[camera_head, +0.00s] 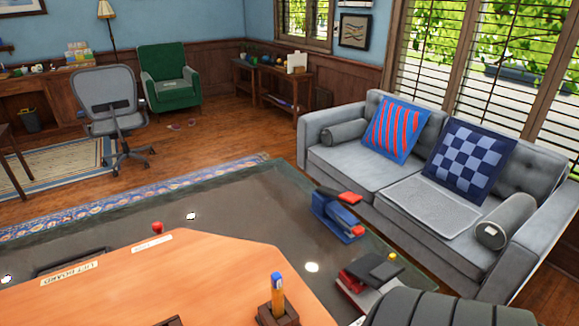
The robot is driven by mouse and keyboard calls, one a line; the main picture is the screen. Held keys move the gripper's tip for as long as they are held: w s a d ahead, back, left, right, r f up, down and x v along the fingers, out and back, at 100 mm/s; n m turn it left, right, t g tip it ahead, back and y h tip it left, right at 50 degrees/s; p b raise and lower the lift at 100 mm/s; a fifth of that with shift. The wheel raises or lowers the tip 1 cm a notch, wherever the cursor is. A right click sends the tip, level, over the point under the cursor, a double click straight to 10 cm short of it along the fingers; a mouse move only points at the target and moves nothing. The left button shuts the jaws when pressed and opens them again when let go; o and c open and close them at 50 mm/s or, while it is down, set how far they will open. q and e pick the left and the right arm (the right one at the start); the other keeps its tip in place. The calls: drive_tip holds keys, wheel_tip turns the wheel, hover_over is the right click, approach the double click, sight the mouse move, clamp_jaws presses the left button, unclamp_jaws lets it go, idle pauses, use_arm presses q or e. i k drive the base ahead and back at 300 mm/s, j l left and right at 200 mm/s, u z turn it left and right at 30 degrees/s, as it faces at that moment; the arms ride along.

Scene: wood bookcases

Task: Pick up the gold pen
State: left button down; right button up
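I cannot clearly make out a gold pen in the head view. A small dark holder (277,314) stands at the bottom middle, with an upright blue and orange-yellow item (278,290) in it. I cannot tell whether that item is a pen. A small yellow thing (393,257) shows by the dark stacked items (372,272) at the lower right; it is too small to name. Neither of my grippers is in view.
A dark grey surface (270,215) fills the middle, with an orange labelled panel (170,285) in front. A blue and red object (335,215) sits near its right edge. A grey sofa (340,160) is at the right, an office chair (105,100) and green armchair (168,78) behind.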

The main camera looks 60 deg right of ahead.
sight(277, 295)
drive_tip(key=l+z, duration=0.1)
drive_tip(key=z, duration=0.35)
drive_tip(key=k+l+z, duration=0.1)
drive_tip(key=z, duration=0.35)
drive_tip(key=l+z, duration=0.15)
drive_tip(key=z, duration=0.3)
drive_tip(key=l+u, duration=0.2)
drive_tip(key=u, duration=0.2)
drive_tip(key=l+u, duration=0.25)
drive_tip(key=u, duration=0.2)
drive_tip(key=l+u, duration=0.2)
drive_tip(key=u, duration=0.2)
drive_tip(key=k+l+u, duration=0.1)
drive_tip(key=u, duration=0.35)
drive_tip(key=l, duration=0.1)
